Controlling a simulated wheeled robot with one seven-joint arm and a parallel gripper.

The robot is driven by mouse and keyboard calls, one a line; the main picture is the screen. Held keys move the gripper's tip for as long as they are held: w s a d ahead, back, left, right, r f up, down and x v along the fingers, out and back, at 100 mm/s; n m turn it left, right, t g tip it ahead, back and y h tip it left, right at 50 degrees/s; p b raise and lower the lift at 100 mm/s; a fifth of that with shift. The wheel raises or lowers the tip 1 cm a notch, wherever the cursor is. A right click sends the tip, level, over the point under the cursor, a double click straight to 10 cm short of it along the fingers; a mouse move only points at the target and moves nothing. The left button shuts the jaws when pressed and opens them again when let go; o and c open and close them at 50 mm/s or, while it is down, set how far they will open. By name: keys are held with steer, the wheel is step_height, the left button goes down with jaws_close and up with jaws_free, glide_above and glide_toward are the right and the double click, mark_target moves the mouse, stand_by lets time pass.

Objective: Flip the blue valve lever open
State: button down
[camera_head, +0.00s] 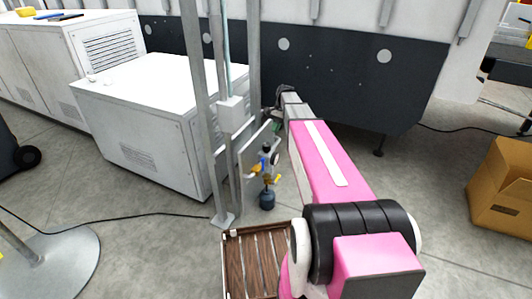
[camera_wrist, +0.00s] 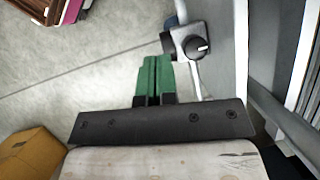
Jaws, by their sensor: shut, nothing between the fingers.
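The blue valve lever (camera_head: 262,163) is a small blue piece on the air fitting assembly, mounted by the grey frame post in the head view. Brass-yellow parts (camera_head: 253,175) sit beside it and a dark blue bowl (camera_head: 267,200) hangs below. In the wrist view, a grey block with a black round knob (camera_wrist: 196,46) stands just beyond my fingertips. I cannot make out the lever itself there. My gripper (camera_wrist: 156,60) has green fingers pressed together, with nothing between them. In the head view its fingers are mostly hidden at the far end of my pink arm.
Grey upright posts (camera_head: 201,100) stand left of the fitting. A white cabinet (camera_head: 150,120) is behind them and a wooden slatted pallet (camera_head: 232,262) lies in front. A dark machine panel (camera_head: 350,85) closes the back.

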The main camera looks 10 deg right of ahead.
glide_toward(263, 163)
step_height(263, 163, down, 3)
steer(key=w+d, duration=0.2)
steer(key=w, duration=0.1)
steer(key=shift+s+a+f, duration=0.5)
steer(key=shift+s+a, duration=0.2)
steer(key=shift+s+a+f, duration=0.55)
steer(key=shift+s+a, duration=0.15)
steer(key=shift+s, duration=0.05)
steer(key=shift+s+a+r+t, duration=0.1)
steer(key=shift+s+a+t, duration=0.15)
steer(key=shift+s+t, duration=0.15)
